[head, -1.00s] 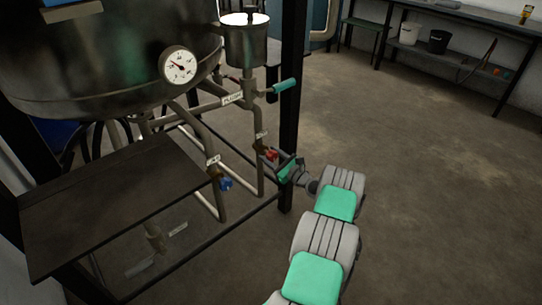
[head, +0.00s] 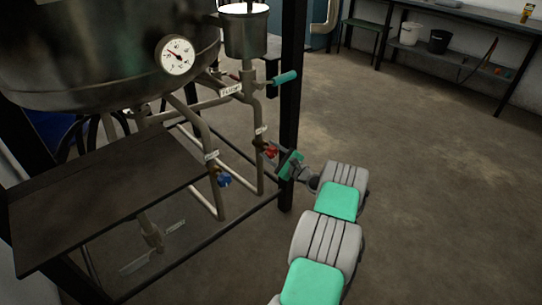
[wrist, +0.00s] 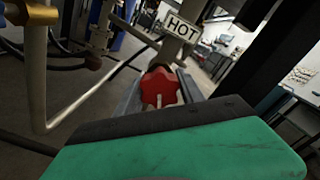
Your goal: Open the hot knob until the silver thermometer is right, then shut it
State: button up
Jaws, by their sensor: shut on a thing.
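The red hot knob (head: 270,151) sits on the right-hand pipe under the vessel; in the wrist view the red knob (wrist: 159,88) is below a tag reading HOT (wrist: 182,27). My gripper (head: 280,157) is at the knob from the right, and its jaws are shut on it. The silver thermometer (head: 176,55) is a round white dial with a red needle on the vessel's side. Its needle points to the upper left; the figures are too small to read.
A blue knob (head: 223,180) is on the pipe to the left. A teal-handled lever (head: 284,78) is above. A black post (head: 290,110) stands close behind my gripper. A dark shelf (head: 100,195) is at the left. The floor at the right is clear.

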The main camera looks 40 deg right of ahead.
jog(key=n+b, duration=0.1)
jog(key=n, duration=0.1)
jog(key=n+b, duration=0.1)
jog(key=shift+f+n, duration=0.2)
jog(key=shift+n, duration=0.2)
jog(key=n+b, duration=0.3)
jog(key=n, duration=0.1)
jog(key=shift+n, duration=0.3)
jog(key=n+b, duration=0.3)
jog(key=n, duration=0.1)
jog(key=shift+r+n+b, duration=0.2)
jog(key=shift+n+b, duration=1.25)
jog(key=shift+n, duration=0.55)
jog(key=o, duration=1.4)
jog(key=shift+r, duration=0.1)
jog(key=shift+c, duration=0.2)
